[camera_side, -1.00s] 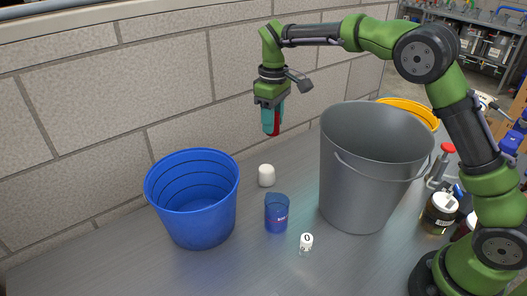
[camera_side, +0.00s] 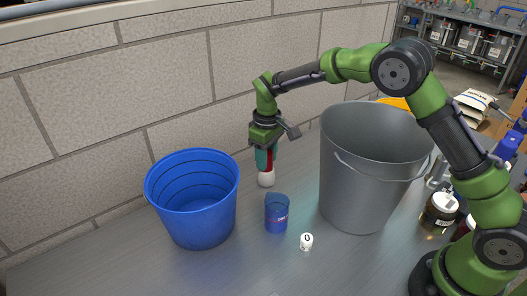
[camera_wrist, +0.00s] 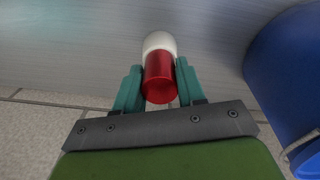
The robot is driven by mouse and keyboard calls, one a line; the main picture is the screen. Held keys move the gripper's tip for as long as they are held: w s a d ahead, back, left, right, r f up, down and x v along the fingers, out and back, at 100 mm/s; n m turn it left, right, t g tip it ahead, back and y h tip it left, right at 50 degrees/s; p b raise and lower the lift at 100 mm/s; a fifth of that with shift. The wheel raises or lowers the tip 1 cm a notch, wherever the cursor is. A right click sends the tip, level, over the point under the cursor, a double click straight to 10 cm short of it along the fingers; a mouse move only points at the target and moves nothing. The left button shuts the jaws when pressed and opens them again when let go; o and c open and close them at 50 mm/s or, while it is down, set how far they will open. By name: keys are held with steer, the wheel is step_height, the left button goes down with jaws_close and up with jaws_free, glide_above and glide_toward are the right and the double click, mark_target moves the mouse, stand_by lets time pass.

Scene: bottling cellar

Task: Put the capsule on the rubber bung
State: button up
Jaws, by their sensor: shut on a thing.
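The capsule is a red, shiny cylinder (camera_wrist: 160,82) between the two teal fingers of my gripper (camera_wrist: 158,86) in the wrist view. In the side view a strip of the red capsule (camera_side: 271,160) shows beside my gripper (camera_side: 265,162), which points down. The rubber bung (camera_side: 266,180) is white and rounded and stands on the grey bench near the wall. It also shows in the wrist view (camera_wrist: 160,42), just beyond the capsule and in line with it. The capsule's lower end is at the bung's top, hiding part of it. I cannot tell whether they touch.
A blue bucket (camera_side: 165,205) stands left of the bung, and a large grey bucket (camera_side: 345,165) stands to the right. A small blue cup (camera_side: 276,213) and a white-topped piece marked 0 (camera_side: 306,241) stand in front. The block wall (camera_side: 110,100) is close behind.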

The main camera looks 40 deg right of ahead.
steer(key=shift+f, duration=0.15)
steer(key=o, duration=0.6)
step_height(320, 180, up, 12)
steer(key=shift+r, duration=0.2)
stand_by(0.4)
